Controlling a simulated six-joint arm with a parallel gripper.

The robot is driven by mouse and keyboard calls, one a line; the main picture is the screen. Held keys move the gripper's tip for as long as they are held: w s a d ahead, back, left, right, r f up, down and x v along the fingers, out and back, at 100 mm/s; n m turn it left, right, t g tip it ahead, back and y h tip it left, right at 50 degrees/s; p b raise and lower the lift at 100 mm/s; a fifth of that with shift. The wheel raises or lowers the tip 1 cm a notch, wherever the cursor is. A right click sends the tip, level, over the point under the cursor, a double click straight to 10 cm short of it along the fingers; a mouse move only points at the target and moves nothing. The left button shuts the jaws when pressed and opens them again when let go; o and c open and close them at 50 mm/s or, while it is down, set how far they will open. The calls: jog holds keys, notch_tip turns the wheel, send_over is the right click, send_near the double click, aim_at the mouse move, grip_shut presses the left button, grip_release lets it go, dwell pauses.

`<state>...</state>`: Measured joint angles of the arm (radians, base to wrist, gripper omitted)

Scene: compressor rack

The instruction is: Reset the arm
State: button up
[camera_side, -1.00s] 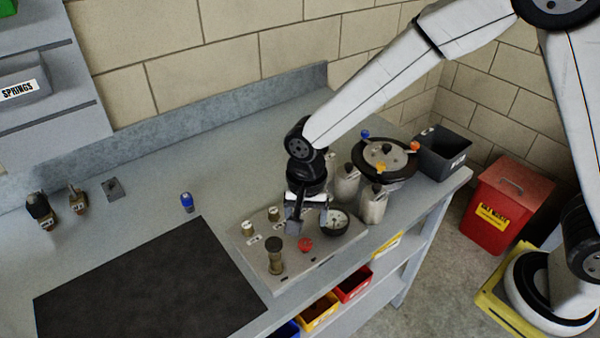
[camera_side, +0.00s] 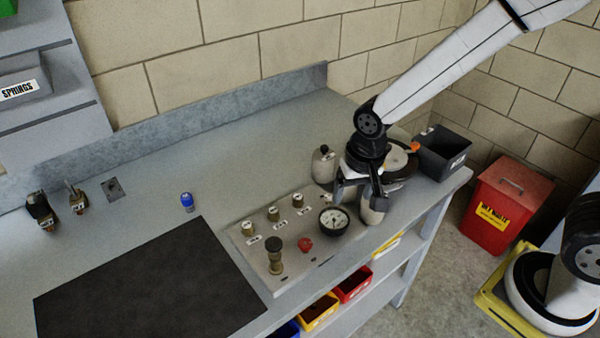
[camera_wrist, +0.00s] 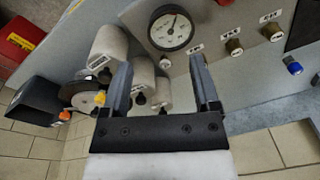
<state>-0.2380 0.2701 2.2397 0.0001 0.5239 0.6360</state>
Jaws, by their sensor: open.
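My gripper (camera_side: 357,192) is open and empty. In the side view it hangs above the right end of the panel, in front of the round turntable-like fixture and close to the pale canisters. In the wrist view my gripper (camera_wrist: 165,85) has its two fingers spread apart, with a pale canister (camera_wrist: 144,72) showing beyond and between them. The gauge (camera_side: 334,219) on the panel (camera_side: 250,246) is just left of and below my gripper. It also shows in the wrist view (camera_wrist: 171,28). My gripper partly hides the canisters and the fixture.
Brass fittings (camera_side: 274,214) and a red knob (camera_side: 305,244) stand on the panel. A blue-topped part (camera_side: 187,201) and a dark mat (camera_side: 150,285) lie left. A dark bin (camera_side: 443,150) stands at the bench's right end. The bench's back middle is clear.

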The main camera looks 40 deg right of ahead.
jog(key=s+d+r+n+t, duration=0.1)
jog(key=s+d+n, duration=0.3)
jog(key=s+d, duration=0.2)
jog(key=shift+s+d+n, duration=0.3)
jog(key=shift+d, duration=0.9)
